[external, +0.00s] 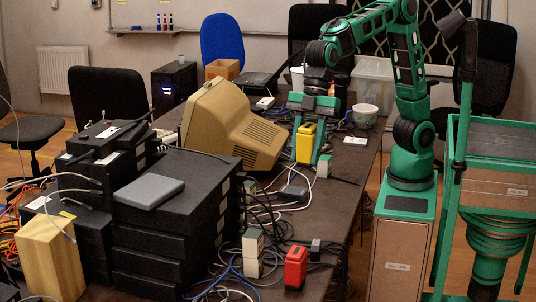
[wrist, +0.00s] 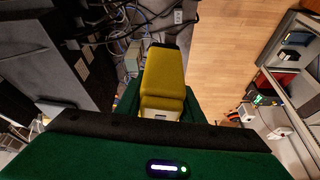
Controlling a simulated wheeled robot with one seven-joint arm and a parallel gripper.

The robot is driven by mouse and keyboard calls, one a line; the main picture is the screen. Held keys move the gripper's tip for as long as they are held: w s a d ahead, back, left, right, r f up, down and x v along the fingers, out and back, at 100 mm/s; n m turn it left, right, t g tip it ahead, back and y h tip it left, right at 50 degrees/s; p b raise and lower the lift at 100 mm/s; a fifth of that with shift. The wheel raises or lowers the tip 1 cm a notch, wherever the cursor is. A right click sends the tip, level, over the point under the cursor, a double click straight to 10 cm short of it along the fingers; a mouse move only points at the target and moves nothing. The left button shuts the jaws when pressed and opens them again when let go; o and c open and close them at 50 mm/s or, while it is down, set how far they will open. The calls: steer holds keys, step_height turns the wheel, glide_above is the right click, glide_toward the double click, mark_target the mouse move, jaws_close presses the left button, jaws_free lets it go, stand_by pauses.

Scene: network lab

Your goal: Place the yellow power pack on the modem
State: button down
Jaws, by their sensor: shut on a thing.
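A flat grey box (external: 149,191), possibly the modem, lies on top of the stack of black units. No label on it can be read, so I cannot be sure.
The beige monitor (external: 232,128) stands just left of my gripper. A red pack (external: 295,267) and a pale pack (external: 253,252) stand at the table's front, among loose cables. The black stack (external: 165,245) rises at left. A white cup (external: 364,116) is behind right.

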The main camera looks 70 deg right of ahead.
mark_target(303, 126)
step_height(303, 126, up, 4)
steer(key=shift+f, duration=0.1)
steer(key=shift+w+r, duration=0.25)
steer(key=shift+w, duration=0.4)
steer(key=w+d+m+t+h, duration=0.1)
steer(key=w+d+m, duration=0.35)
steer(key=w, duration=0.75)
steer(key=w+d+m+t+h, duration=0.1)
steer(key=w+d+m, duration=0.3)
steer(key=w, duration=0.8)
steer(key=w+d+m+t+h, duration=0.1)
steer(key=w+d+m, duration=0.3)
steer(key=w, duration=0.8)
steer(key=w+d+m+h, duration=0.1)
steer(key=w+d+m, duration=0.3)
steer(key=w+d, duration=0.75)
steer(key=shift+t, duration=0.4)
steer(key=f, duration=1.9)
steer(key=s+f, duration=0.1)
steer(key=f, duration=0.8)
steer(key=shift+d+f, duration=0.1)
steer(key=shift+f, duration=0.15)
